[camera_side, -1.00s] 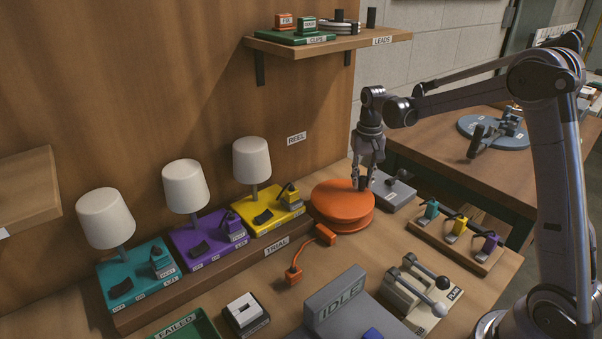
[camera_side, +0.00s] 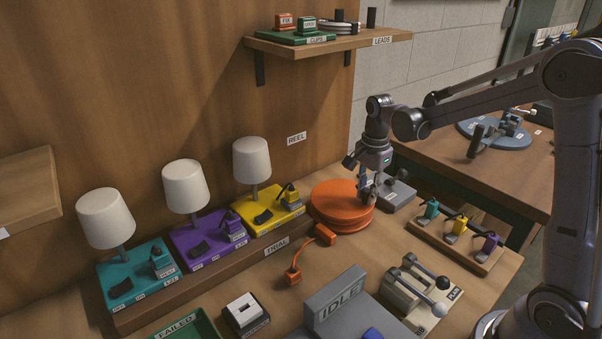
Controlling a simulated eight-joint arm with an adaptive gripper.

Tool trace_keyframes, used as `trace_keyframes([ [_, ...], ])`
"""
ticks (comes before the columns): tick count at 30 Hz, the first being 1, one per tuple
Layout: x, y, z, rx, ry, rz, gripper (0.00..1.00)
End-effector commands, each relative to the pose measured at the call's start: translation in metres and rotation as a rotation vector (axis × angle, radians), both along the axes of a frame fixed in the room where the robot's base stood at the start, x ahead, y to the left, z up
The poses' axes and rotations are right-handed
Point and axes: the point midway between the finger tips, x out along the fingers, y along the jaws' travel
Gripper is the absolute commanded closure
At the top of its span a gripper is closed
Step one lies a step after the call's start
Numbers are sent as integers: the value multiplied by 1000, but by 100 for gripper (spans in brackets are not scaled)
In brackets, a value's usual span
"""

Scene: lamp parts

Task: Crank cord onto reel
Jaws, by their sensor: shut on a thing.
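The orange reel (camera_side: 337,205) stands on the bench below the REEL label. My gripper (camera_side: 368,198) points down at the right part of the reel's top, shut on the reel's crank handle; the handle itself is mostly hidden by the fingers. An orange cord (camera_side: 308,255) with a block-shaped end (camera_side: 325,235) close to the reel's front and another end (camera_side: 294,275) nearer the front lies on the bench. Whether the cord joins the reel cannot be told.
Three lamps on teal, purple and yellow bases (camera_side: 268,210) stand left of the reel. A grey block (camera_side: 399,194) is just right of my gripper. A rack with coloured clips (camera_side: 455,235), levers (camera_side: 425,290) and an IDLE sign (camera_side: 338,300) lie to the front and right.

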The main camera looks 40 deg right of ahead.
Motion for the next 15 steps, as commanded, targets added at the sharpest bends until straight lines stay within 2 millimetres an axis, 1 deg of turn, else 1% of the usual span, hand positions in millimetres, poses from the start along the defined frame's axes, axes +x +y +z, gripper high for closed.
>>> trace_keyframes([
  [6,-6,13,-1,0,3,-203,100],
  [15,-7,31,-1,0,3,-486,100],
])
